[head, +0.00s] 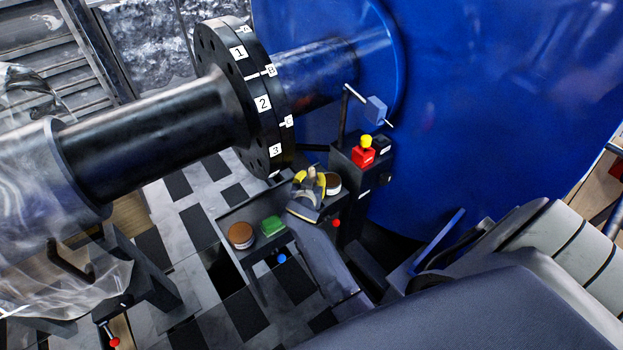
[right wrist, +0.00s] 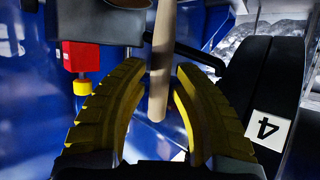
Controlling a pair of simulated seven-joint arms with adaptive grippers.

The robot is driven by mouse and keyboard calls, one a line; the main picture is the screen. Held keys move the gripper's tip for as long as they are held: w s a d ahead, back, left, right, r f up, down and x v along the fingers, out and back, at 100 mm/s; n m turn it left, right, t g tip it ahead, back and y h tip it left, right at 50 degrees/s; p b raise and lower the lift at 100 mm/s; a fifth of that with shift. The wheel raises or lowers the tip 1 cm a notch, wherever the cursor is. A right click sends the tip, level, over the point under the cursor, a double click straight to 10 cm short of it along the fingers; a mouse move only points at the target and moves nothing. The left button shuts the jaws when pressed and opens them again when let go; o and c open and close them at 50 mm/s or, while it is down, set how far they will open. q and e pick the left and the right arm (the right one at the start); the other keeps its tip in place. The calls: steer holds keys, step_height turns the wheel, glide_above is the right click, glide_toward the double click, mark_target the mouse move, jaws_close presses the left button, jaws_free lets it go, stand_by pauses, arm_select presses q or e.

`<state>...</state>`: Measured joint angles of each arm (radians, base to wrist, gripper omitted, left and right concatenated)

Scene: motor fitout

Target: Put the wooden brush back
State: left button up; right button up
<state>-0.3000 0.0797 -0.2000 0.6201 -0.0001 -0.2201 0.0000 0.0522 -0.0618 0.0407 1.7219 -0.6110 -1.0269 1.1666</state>
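My right gripper (head: 312,185) has yellow ribbed fingers and is above the far end of the small tray. In the right wrist view its fingertips (right wrist: 160,72) close around a pale wooden handle, which I take to be the wooden brush (right wrist: 160,50). The handle's end points back toward the palm. The brush's other end runs out of the top of that view, so its bristles are hidden. In the head view a bit of tan wood shows between the fingers. My left gripper is out of view.
A red box with a yellow knob (head: 363,153) stands beside the gripper. The numbered black flange (head: 262,103) and blue motor housing (head: 480,100) are close by.

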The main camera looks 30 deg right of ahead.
steer(key=shift+o, duration=0.9)
steer(key=shift+r, duration=0.1)
steer(key=shift+s+a+r, duration=0.1)
steer(key=shift+v, duration=2.65)
